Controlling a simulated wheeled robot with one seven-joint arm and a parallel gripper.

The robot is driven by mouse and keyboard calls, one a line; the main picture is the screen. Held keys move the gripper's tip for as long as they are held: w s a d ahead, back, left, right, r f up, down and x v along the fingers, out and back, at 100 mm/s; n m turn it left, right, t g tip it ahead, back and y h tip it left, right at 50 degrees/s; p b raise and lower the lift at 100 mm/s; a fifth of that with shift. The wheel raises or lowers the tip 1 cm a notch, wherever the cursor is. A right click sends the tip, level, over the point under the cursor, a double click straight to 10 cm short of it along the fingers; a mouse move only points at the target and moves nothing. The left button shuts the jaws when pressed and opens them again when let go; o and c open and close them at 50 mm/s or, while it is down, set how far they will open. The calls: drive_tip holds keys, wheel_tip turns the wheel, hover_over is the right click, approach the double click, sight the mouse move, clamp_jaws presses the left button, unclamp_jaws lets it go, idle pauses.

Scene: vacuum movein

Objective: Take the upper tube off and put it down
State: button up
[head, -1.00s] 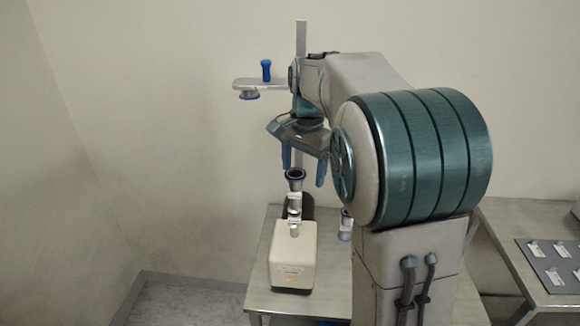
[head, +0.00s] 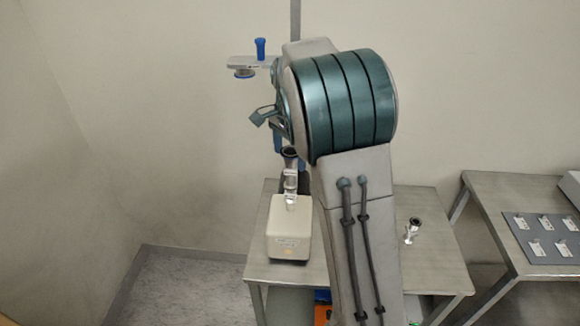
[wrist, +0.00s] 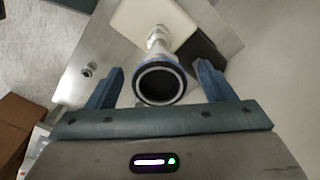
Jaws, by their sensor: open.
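The upper tube (head: 290,160) stands upright above the beige pump (head: 289,228), with a dark round mouth and a blue band at its top. In the wrist view its open mouth (wrist: 160,84) faces the camera. My gripper (wrist: 160,72) is open, with one finger on each side of the tube's top and a visible gap on both sides. In the head view my arm hides most of the gripper; one blue finger shows just left of the tube's top. The tube's lower joint is partly visible above the pump.
A bracket (head: 247,64) with a blue knob juts out at upper left. A small metal fitting (head: 412,231) stands on the table's right part, with bare tabletop (head: 435,265) around it. A second table (head: 490,185) at right holds a grey plate (head: 545,237) with several small parts.

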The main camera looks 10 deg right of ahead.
sight(291, 164)
wheel_tip(291, 164, down, 5)
drive_tip(key=shift+d+r+p, duration=0.15)
drive_tip(key=shift+r+p, duration=0.05)
drive_tip(key=shift+p, duration=0.1)
drive_tip(key=shift+c, duration=0.4)
drive_tip(key=c, duration=1)
drive_tip(key=shift+w, duration=0.1)
drive_tip(key=shift+c, duration=0.4)
drive_tip(key=shift+r, duration=0.1)
